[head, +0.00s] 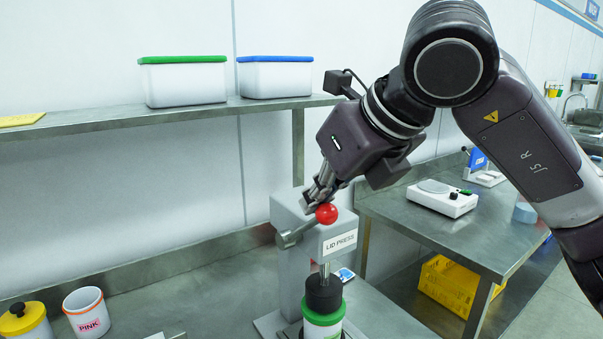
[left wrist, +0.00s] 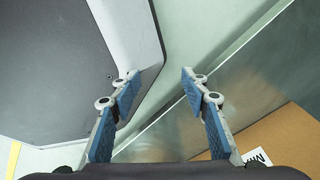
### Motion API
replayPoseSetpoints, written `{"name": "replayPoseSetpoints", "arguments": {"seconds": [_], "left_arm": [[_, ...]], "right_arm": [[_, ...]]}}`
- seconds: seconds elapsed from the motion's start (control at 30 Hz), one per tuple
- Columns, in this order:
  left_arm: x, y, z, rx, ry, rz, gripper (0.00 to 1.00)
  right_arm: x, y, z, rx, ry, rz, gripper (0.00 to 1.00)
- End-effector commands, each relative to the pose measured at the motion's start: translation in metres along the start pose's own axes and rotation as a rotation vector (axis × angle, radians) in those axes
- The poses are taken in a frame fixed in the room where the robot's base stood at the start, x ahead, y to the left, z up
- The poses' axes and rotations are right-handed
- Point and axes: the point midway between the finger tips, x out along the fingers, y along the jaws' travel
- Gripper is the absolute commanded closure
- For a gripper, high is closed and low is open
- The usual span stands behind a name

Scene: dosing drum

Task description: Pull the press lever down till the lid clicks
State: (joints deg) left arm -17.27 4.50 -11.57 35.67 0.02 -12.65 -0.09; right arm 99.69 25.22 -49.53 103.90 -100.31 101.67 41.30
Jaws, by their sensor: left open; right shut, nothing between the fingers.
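The grey lid press (head: 292,270), labelled LID PRESS, stands on the steel bench in the head view. Its short metal lever (head: 298,233) runs from a pivot on the press's left side up to a red ball knob (head: 326,214). My right gripper (head: 315,198) is shut with nothing between its fingers; its tips are right at the knob's upper left, and I cannot tell whether they touch. Below the press head, a black plunger (head: 323,294) sits over a green-rimmed container (head: 322,329), cut off by the frame. My left gripper (left wrist: 160,84) is open and empty in the left wrist view.
A white PINK tub (head: 87,315) and a yellow-lidded tub (head: 24,320) stand at the lower left. A shelf (head: 190,114) holds two lidded boxes. A scale (head: 440,199) is on the right table. Cardboard (left wrist: 265,140) lies below my left gripper.

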Motion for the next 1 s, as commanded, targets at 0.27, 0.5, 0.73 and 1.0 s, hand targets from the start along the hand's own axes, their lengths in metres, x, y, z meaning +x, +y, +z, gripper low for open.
{"name": "replayPoseSetpoints", "arguments": {"seconds": [0.27, 0.5, 0.73, 1.0], "left_arm": [[0.008, 0.011, 0.000, -0.002, 0.002, 0.012, 0.60], [0.011, 0.009, 0.000, -0.004, 0.001, 0.010, 0.60], [0.026, 0.013, 0.000, -0.004, 0.002, 0.014, 0.60], [0.035, 0.005, 0.000, -0.003, 0.004, 0.005, 0.60]], "right_arm": [[0.001, 0.000, -0.008, 0.000, 0.000, 0.000, 1.00], [0.002, 0.000, -0.010, 0.000, 0.000, 0.000, 1.00], [0.007, 0.000, -0.024, -0.001, 0.000, 0.000, 1.00], [0.009, 0.000, -0.035, -0.001, 0.003, -0.001, 1.00]]}}
